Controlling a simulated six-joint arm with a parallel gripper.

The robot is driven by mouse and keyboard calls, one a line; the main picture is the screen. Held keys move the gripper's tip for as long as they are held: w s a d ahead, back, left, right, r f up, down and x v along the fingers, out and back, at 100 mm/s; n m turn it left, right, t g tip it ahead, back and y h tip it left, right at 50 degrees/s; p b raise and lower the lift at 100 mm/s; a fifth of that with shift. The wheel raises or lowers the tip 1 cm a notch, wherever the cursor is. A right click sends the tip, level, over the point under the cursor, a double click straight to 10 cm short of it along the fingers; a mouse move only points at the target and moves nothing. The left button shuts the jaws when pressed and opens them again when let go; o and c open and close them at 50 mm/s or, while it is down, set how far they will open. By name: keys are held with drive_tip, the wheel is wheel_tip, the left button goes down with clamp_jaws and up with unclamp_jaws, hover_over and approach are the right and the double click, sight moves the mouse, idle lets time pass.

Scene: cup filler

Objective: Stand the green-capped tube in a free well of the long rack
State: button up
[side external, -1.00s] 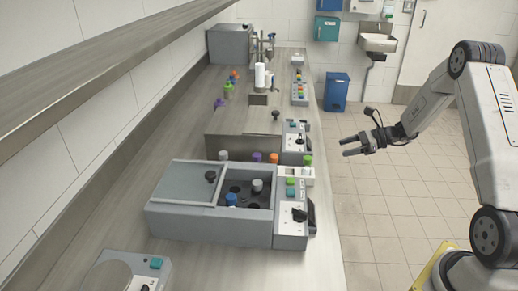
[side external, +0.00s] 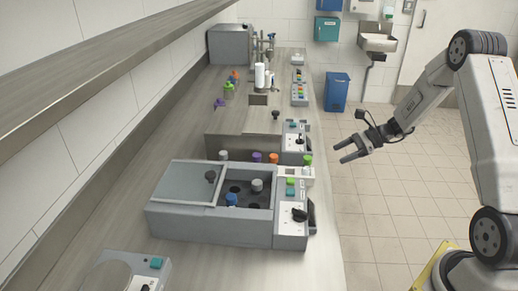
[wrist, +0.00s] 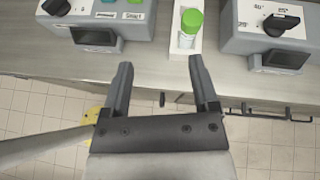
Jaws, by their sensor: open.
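The green-capped tube (side external: 308,160) stands upright at the bench's front edge, between two grey machines. It also shows in the wrist view (wrist: 190,28), with a pale body under its cap, at the near end of a narrow white rack (wrist: 186,46). In the side view, grey, purple and orange caps line up to its left; the rack under them is mostly hidden behind the near machine, so its wells cannot be made out. My gripper (side external: 341,153) is open and empty, off the bench's front edge to the right of the tube. In the wrist view my gripper (wrist: 161,62) is below the tube, apart from it.
The near machine (side external: 210,230) has a half-open lid and several wells, some with capped tubes. Another machine (side external: 243,146) stands behind the rack. A shelf (side external: 100,65) overhangs the left side. The space over the floor around my gripper is clear.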

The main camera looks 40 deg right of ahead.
drive_tip(key=s+a+r+n+g+h, duration=0.2)
drive_tip(key=s+a+n+h, duration=0.3)
drive_tip(key=a+n, duration=0.5)
drive_tip(key=s+a+r+n+g+h, duration=0.1)
drive_tip(key=s+a+n+h, duration=0.3)
drive_tip(key=s+a+n, duration=0.5)
drive_tip(key=n+g, duration=0.1)
drive_tip(key=n, duration=0.4)
drive_tip(key=shift+a+r+n+g+h, duration=0.3)
drive_tip(key=shift+a+r+g+h, duration=0.05)
drive_tip(key=shift+r+g+h, duration=0.05)
